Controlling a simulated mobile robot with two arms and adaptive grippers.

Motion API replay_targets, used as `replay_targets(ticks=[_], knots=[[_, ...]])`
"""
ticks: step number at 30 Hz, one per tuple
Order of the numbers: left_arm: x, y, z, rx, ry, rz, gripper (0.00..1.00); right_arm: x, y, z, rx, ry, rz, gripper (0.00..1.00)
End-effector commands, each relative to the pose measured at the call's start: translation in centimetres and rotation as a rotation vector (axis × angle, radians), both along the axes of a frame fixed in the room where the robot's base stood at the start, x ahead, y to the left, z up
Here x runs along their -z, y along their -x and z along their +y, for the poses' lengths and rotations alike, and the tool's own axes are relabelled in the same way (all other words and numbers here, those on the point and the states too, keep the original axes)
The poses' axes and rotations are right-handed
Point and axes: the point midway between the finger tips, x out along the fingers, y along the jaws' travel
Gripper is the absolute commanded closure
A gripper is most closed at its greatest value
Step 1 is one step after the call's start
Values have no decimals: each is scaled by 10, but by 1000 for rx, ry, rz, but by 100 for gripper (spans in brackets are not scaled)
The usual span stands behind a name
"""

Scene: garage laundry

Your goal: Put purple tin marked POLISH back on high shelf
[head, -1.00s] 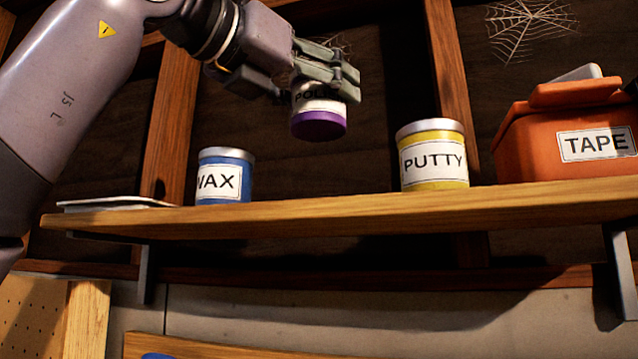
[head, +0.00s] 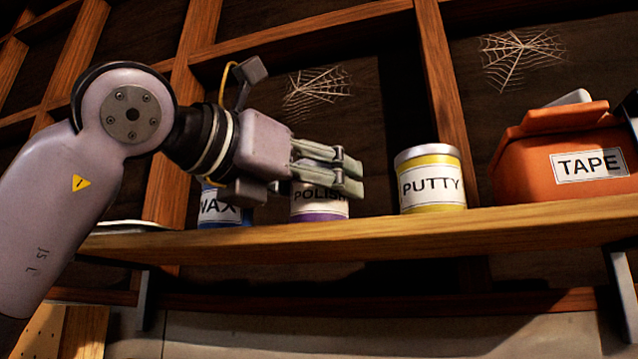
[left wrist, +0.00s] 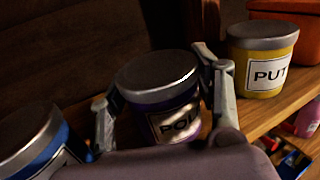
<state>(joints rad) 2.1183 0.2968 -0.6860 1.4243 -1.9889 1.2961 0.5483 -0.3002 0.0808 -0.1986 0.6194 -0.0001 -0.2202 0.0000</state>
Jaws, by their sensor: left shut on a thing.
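The purple tin marked POLISH (head: 318,208) is upright at the high shelf (head: 380,235), between the blue WAX tin (head: 218,208) and the yellow PUTTY tin (head: 430,180). Its base appears to be at shelf level; the shelf's front edge makes contact hard to confirm. My left gripper (head: 345,178) is shut around its upper part. In the left wrist view the POLISH tin (left wrist: 160,85) has a grey lid and a finger on each side. My right gripper is not in view.
An orange TAPE box (head: 570,160) stands right of the PUTTY tin. A flat white item (head: 128,225) lies at the shelf's left end. Cobwebs (head: 316,92) hang on the back wall.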

Motion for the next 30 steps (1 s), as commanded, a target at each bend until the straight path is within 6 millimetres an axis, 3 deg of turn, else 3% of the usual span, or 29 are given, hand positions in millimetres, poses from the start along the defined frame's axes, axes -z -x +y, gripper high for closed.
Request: replay_targets(ticks=[4, 5, 13, 26, 30], knots=[[4, 0, 0, 1, 1, -2, 77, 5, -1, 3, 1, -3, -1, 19], [4, 0, 0, 1, 0, 0, 41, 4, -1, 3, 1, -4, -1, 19], [3, 0, 0, 0, 0, 0, 23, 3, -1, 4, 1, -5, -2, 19], [-2, 1, 1, 0, 0, -1, 22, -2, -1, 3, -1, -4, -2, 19], [2, 20, 17, -1, 2, -5, 22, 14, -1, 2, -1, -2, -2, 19]])
